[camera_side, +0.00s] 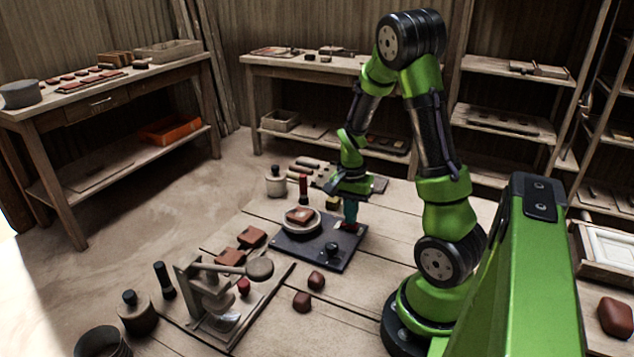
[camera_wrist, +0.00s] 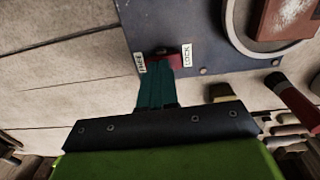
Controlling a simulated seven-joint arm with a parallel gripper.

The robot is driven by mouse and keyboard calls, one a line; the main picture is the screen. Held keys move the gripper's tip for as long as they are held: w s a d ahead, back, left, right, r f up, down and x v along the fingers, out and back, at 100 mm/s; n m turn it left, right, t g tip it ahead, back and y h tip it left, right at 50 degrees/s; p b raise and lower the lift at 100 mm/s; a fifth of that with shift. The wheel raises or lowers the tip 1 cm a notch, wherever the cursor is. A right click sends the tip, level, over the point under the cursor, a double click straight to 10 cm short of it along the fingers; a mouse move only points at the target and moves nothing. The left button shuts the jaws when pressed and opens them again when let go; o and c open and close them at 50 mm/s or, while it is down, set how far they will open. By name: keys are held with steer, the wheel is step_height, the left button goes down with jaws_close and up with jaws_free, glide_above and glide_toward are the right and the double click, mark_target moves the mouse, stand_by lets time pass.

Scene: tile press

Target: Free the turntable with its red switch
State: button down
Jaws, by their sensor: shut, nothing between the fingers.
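The red switch (camera_wrist: 174,60) sits on the dark base plate (camera_wrist: 205,78) between the FREE label (camera_wrist: 140,63) and the LOCK label (camera_wrist: 187,54), its red part nearer LOCK. My gripper (camera_wrist: 157,78) is shut and empty, its teal fingers pointing at the switch and overlapping its FREE side in the wrist view. I cannot tell whether they touch. In the side view my gripper (camera_side: 350,220) is low over the plate's right corner. The turntable (camera_side: 301,232) is a pale round disc with a reddish-brown tile (camera_side: 299,215) on it; its rim (camera_wrist: 232,38) shows at the wrist view's upper right.
A red-handled tool (camera_side: 303,188) stands behind the turntable. A dark knob (camera_side: 331,249) is on the plate's front. A lever press (camera_side: 215,290), brown blocks (camera_side: 302,301) and a lidded pot (camera_side: 276,182) stand around it. Bare planks lie front right.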

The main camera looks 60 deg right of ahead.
step_height(320, 180, up, 14)
steer(key=w, duration=0.2)
steer(key=shift+w+f, duration=0.15)
steer(key=shift+w, duration=0.25)
